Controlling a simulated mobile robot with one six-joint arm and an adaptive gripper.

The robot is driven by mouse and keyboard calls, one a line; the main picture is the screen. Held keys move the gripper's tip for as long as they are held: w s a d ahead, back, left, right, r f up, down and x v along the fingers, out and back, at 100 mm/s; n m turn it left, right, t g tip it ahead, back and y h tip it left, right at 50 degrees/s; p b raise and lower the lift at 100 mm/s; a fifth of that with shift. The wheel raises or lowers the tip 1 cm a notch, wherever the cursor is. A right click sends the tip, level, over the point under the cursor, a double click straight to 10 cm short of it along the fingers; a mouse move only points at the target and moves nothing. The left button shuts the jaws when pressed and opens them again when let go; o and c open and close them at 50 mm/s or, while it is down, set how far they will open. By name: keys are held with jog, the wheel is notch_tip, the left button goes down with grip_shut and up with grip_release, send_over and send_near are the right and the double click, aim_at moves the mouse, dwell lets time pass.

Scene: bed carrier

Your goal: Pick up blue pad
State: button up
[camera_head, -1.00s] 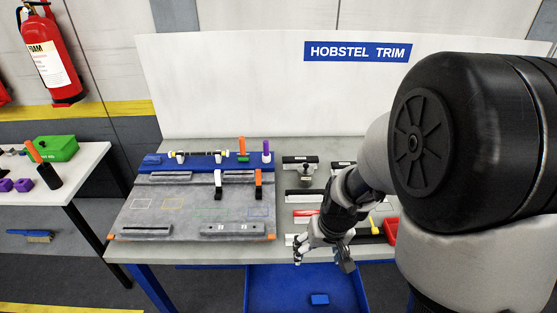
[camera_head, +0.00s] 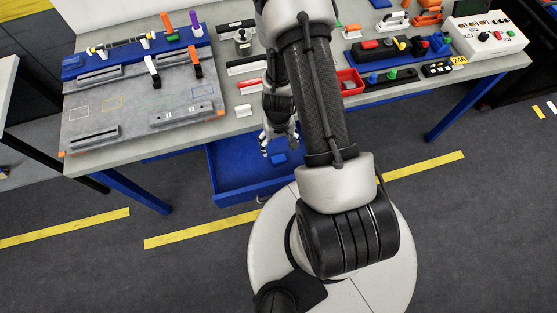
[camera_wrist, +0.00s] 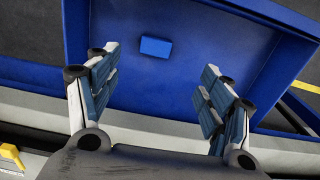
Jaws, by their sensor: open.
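The blue pad (camera_head: 279,159) is a small blue block lying on the floor of the open blue drawer (camera_head: 232,189) below the table front. In the wrist view the pad (camera_wrist: 156,47) shows between and beyond my fingers, with bare drawer floor around it. My gripper (camera_head: 280,146) points down at the table's front edge, above the drawer. In the wrist view my gripper (camera_wrist: 155,92) is open and empty, its two fingers wide apart, and it does not touch the pad.
The drawer walls (camera_wrist: 228,14) rise around the pad. The grey table (camera_head: 225,128) carries a fixture board (camera_head: 140,105) at left, a red bin (camera_head: 348,82) and a control box (camera_head: 487,38) at right. A yellow floor line (camera_head: 200,229) runs in front.

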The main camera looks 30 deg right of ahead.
jog(key=b, duration=0.8)
send_over(279, 160)
jog(key=f, duration=0.9)
jog(key=shift+s+a+f, duration=0.1)
jog(key=shift+s+a, duration=0.15)
jog(key=shift+s, duration=0.05)
jog(key=f+b, duration=0.1)
jog(key=f, duration=0.1)
jog(key=f+b, duration=0.1)
jog(key=f, duration=0.1)
jog(key=shift+w+d+f+b, duration=0.1)
jog(key=shift+w+d+b, duration=0.2)
jog(key=shift+w+d, duration=0.05)
jog(key=shift+f+b, duration=0.55)
jog(key=shift+b, duration=0.05)
jog(key=shift+r, duration=0.1)
jog(key=shift+c, duration=0.3)
jog(key=c, duration=0.7)
